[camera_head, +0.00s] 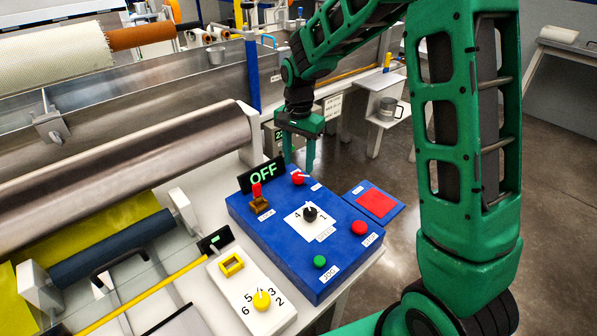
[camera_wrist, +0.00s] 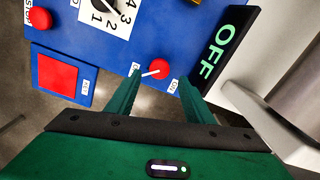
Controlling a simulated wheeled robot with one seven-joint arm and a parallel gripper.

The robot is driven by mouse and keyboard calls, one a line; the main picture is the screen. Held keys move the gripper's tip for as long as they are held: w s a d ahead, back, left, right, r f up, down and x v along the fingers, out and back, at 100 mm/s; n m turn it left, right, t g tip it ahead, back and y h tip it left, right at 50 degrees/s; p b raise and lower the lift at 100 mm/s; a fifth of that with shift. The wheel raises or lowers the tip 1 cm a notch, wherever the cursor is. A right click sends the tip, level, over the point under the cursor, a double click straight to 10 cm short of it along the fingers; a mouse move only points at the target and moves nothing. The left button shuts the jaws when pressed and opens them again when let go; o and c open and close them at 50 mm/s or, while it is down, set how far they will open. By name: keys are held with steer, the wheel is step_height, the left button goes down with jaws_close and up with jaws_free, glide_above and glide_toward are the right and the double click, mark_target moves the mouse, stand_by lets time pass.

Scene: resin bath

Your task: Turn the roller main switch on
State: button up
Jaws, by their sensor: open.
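A red rotary knob with a white pointer (camera_head: 298,178) sits at the far edge of the blue control box (camera_head: 240,215), beside a black sign reading OFF (camera_head: 262,175) in green. I take this knob for the main switch; its label is too small to read. In the wrist view the knob (camera_wrist: 158,69) lies between and just beyond my fingertips, with its pointer towards the left. My gripper (camera_head: 299,168) is open and points down at the knob. It also shows in the wrist view (camera_wrist: 160,86), one finger on each side. I cannot tell whether either finger touches the knob.
The box also carries a red lever on a brown base (camera_head: 258,196), a black dial (camera_head: 310,214), a red button (camera_head: 359,228) and a green button (camera_head: 319,262). A red pad (camera_head: 376,203) lies right. A yellow dial (camera_head: 261,300) is in front, a large roller (camera_head: 130,160) left.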

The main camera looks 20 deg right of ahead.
mark_target(298, 174)
steer(key=shift+f, duration=2.35)
steer(key=c, duration=1.1)
